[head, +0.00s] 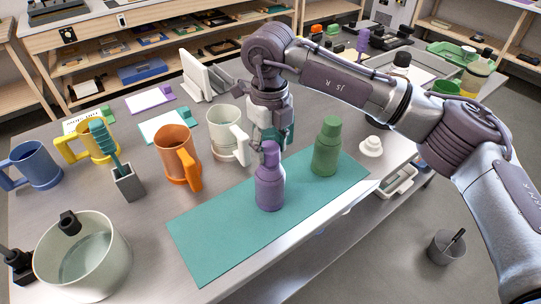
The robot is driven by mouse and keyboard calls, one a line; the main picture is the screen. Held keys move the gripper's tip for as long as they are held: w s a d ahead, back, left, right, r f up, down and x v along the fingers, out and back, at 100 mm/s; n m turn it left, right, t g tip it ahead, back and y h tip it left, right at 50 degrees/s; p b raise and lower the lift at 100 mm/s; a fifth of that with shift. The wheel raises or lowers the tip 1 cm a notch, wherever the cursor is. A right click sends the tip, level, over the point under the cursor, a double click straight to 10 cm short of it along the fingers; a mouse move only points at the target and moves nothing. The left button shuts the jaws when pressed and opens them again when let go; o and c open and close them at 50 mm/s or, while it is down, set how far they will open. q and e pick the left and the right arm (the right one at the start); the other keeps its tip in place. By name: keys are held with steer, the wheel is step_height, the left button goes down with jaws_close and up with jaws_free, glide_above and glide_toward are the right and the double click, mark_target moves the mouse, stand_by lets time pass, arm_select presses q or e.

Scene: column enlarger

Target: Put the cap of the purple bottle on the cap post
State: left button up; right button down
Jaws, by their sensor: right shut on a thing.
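The purple bottle (270,188) stands upright on the teal mat (215,240). Its purple cap (270,148) is at the top of the neck; I cannot tell whether it is seated or slightly lifted. My right gripper (263,150) points down at the bottle's top from behind and is shut on the cap, its fingers partly hidden by it. A small white stepped piece (371,146) stands right of the mat and may be the cap post; I cannot be sure. My left gripper is not in view.
A green bottle (327,147) stands close on the right. An orange mug (177,158) and a pale mug (228,136) stand left of my gripper. A large pot (85,262) is at front left. The mat's left part is clear.

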steer(key=shift+r+p, duration=0.75)
steer(key=shift+r, duration=1.1)
